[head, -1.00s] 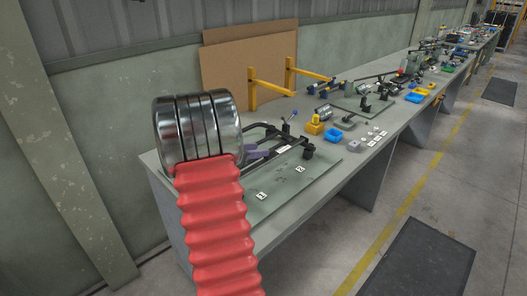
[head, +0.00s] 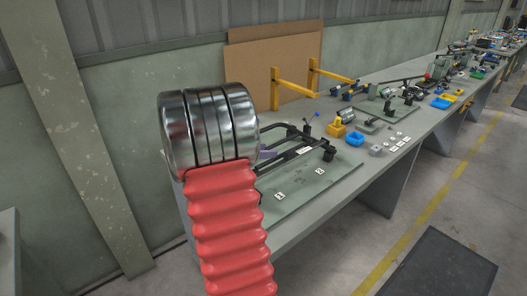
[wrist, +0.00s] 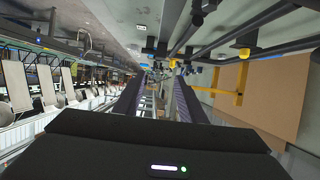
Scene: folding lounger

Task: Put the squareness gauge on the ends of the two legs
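Dark tubular legs (head: 296,152) lie in a fixture on the green plate (head: 300,187) at the near end of the bench. My gripper is mostly hidden behind my own metal wrist and red sleeve; a purple finger (head: 267,154) shows beside the tubes. In the wrist view my gripper (wrist: 163,72) has its two dark purple fingers apart, with background visible between them. Dark tubes also show in the wrist view (wrist: 265,22), above and right of the fingers. I cannot pick out the squareness gauge with certainty in either view.
A yellow block (head: 336,128), a blue bin (head: 355,140) and a grey block (head: 375,150) stand right of the plate. Yellow brackets (head: 275,88) and brown boards (head: 250,62) are behind. Further fixtures line the bench.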

